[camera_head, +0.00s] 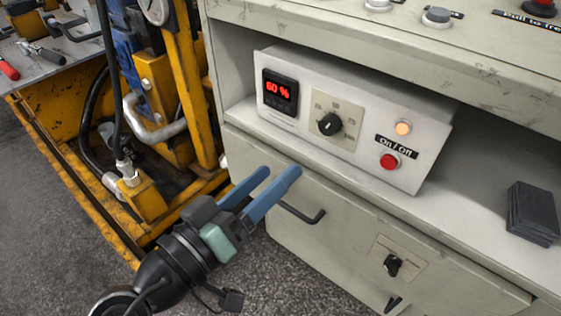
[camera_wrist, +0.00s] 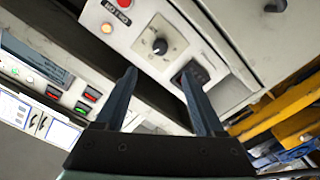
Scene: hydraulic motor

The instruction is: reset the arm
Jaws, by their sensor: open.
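My gripper (camera_head: 270,185) is in front of the grey cabinet in the head view, with two blue fingers apart and nothing between them. It points up toward the control box and is clear of it. In the wrist view the fingers (camera_wrist: 160,100) also stand apart and empty. The control box (camera_head: 345,165) sits in the cabinet's open shelf. It has a red display reading 60 %, a black rotary knob (camera_head: 330,124), a lit orange lamp (camera_head: 403,127) and a red button (camera_head: 389,161) by an On/Off label. The knob also shows in the wrist view (camera_wrist: 160,46).
A yellow machine frame (camera_head: 180,90) with hoses stands at the left. The cabinet (camera_head: 350,215) has a drawer handle (camera_head: 301,214) close to my gripper and a black switch (camera_head: 393,264). A dark block (camera_head: 534,213) lies on the shelf at right. Grey floor shows below.

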